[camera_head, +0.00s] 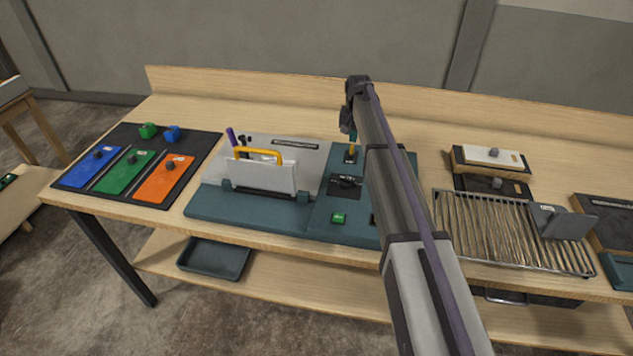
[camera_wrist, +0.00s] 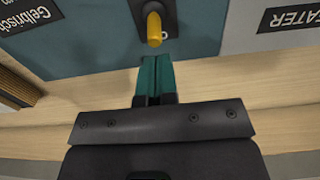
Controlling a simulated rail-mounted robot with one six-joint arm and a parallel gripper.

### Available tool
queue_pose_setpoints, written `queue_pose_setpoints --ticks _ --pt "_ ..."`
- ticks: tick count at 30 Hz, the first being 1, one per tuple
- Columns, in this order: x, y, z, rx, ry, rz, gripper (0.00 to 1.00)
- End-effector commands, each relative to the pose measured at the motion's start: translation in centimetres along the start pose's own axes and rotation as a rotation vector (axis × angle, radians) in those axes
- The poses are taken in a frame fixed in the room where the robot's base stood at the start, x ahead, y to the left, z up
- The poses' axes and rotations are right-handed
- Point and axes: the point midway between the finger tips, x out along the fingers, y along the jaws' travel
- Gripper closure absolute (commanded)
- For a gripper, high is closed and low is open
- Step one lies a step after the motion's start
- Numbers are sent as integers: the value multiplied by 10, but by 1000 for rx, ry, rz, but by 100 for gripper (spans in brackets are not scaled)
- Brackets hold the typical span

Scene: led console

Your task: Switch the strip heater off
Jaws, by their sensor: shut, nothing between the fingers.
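The heater console (camera_head: 225,207) is a teal base with a grey upright panel. A small yellow-orange lever (camera_head: 351,150) stands on a dark plate at its back right. In the wrist view the lever (camera_wrist: 154,28) points toward my fingertips, with a white O mark beside its tip. My gripper (camera_wrist: 155,58) has its teal fingers shut and empty, just short of the lever in that picture; I cannot tell whether they touch. In the head view my gripper (camera_head: 352,134) is just behind the lever. A label ending in "EATER" (camera_wrist: 292,16) shows on the grey panel.
The console also has a yellow handle (camera_head: 260,152), a black dial (camera_head: 346,187) and a green button (camera_head: 338,217). My arm hides its right part. A wire rack (camera_head: 490,230) is to the right, a coloured-block tray (camera_head: 198,150) to the left. The bench behind is clear.

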Motion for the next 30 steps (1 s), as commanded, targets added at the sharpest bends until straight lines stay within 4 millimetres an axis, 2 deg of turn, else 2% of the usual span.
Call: queue_pose_setpoints --ticks 1,15,23,30 --pt "2 1 5 -1 -5 2 100" --pt "3 1 18 -1 -3 2 100" --pt "3 1 16 0 -1 2 100" --pt "-19 1 14 0 -1 2 100"
